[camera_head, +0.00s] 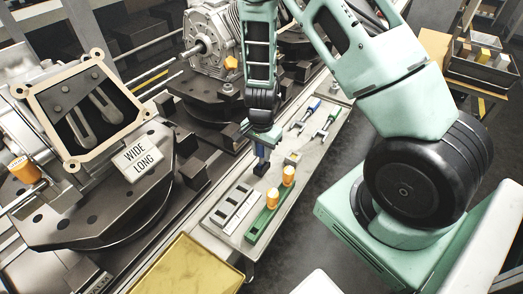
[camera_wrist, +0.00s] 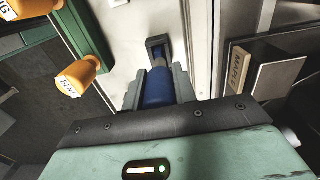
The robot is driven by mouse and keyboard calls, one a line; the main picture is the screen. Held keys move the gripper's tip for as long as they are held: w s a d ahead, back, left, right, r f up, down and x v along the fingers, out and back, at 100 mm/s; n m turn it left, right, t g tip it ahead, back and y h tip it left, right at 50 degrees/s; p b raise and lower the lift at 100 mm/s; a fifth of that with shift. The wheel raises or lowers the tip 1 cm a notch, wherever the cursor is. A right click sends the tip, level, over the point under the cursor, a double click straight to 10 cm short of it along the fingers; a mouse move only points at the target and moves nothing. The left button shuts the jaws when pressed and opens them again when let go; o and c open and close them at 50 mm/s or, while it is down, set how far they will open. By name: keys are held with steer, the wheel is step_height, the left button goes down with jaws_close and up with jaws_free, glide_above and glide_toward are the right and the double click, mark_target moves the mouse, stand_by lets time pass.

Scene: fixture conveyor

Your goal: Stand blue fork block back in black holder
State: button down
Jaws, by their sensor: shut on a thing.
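My gripper (camera_head: 260,136) points down over the pale bench strip and is shut on the blue fork block (camera_head: 261,151). In the wrist view the block (camera_wrist: 158,87) sits between the two fingers (camera_wrist: 158,90), and its upper part is hidden by them. The block looks upright. The small black holder (camera_head: 261,168) is directly below it on the bench. In the wrist view the holder (camera_wrist: 157,44) shows as a dark open frame just beyond the block. The block's lower end meets or overlaps the holder in both views; I cannot tell how deep it sits.
A green rack (camera_head: 261,226) with two orange pegs and a grey slotted rack (camera_head: 233,209) stand close in front. Hand tools (camera_head: 325,128) lie farther back. Dark conveyor fixtures (camera_head: 205,125) line the left side.

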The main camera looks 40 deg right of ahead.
steer(key=shift+f+b, duration=0.5)
steer(key=shift+f, duration=0.15)
steer(key=c, duration=1)
jaws_free()
steer(key=shift+r, duration=0.1)
steer(key=shift+c, duration=0.2)
step_height(320, 180, up, 17)
steer(key=p, duration=0.3)
steer(key=shift+r, duration=0.2)
steer(key=s+a+r+n+y, duration=0.1)
steer(key=s+a+r+n, duration=0.2)
steer(key=a, duration=0.4)
steer(key=s+a+r+n+y, duration=0.1)
steer(key=s+a+r+n, duration=0.15)
steer(key=a+n, duration=0.3)
steer(key=s+a+r+n, duration=0.2)
steer(key=s+a+n, duration=0.2)
steer(key=s+n, duration=0.2)
steer(key=s+a+r+n+h, duration=0.1)
steer(key=s+a+r+n, duration=0.2)
steer(key=s+a+n, duration=0.2)
steer(key=s+n, duration=0.2)
steer(key=s, duration=0.2)
steer(key=shift+r, duration=0.15)
